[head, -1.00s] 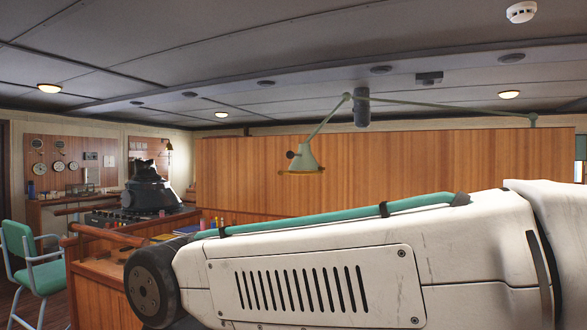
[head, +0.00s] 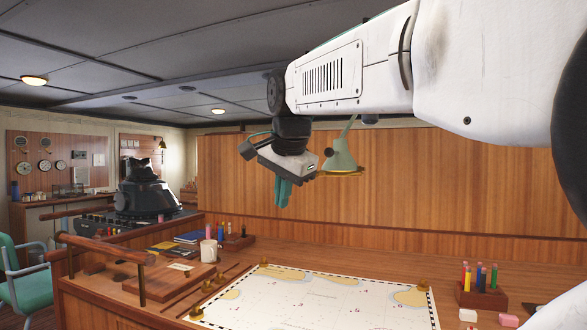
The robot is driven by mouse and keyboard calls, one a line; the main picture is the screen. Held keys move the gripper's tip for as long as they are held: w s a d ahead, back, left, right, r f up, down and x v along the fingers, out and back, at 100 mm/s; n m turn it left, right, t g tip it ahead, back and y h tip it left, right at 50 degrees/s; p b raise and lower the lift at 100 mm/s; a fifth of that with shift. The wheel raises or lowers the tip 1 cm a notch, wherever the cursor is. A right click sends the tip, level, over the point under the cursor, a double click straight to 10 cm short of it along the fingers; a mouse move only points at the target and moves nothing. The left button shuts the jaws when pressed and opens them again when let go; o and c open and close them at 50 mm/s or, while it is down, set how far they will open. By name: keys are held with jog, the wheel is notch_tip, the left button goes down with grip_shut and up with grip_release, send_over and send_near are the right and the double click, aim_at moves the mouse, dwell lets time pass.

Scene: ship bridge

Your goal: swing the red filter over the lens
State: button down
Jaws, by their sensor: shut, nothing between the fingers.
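A pale green lamp (head: 342,156) with a brass-coloured rim (head: 341,173) hangs in front of the wood panel, right of my gripper. Its lens faces down and is hidden from this side. I cannot make out a red filter on it. My gripper (head: 282,205) hangs below my wrist, its teal fingers pointing down and shut with nothing between them. In the picture it is left of the lamp and a little lower; their distance in depth is hard to tell. My arm covers the lamp's upper bracket.
A chart (head: 315,300) lies on the wooden desk below, with brass weights at its corners. A wooden rail (head: 105,247) edges the desk at left. Air above the chart is clear.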

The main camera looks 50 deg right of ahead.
jog(key=w+d+r+m+h, duration=0.2)
jog(key=d+r+m+h, duration=0.1)
jog(key=d+r+m, duration=0.9)
jog(key=w+d+f+n, duration=0.1)
jog(key=w+d+f, duration=0.6)
jog(key=d, duration=0.3)
jog(key=shift+n+t, duration=0.4)
jog(key=shift+f, duration=0.1)
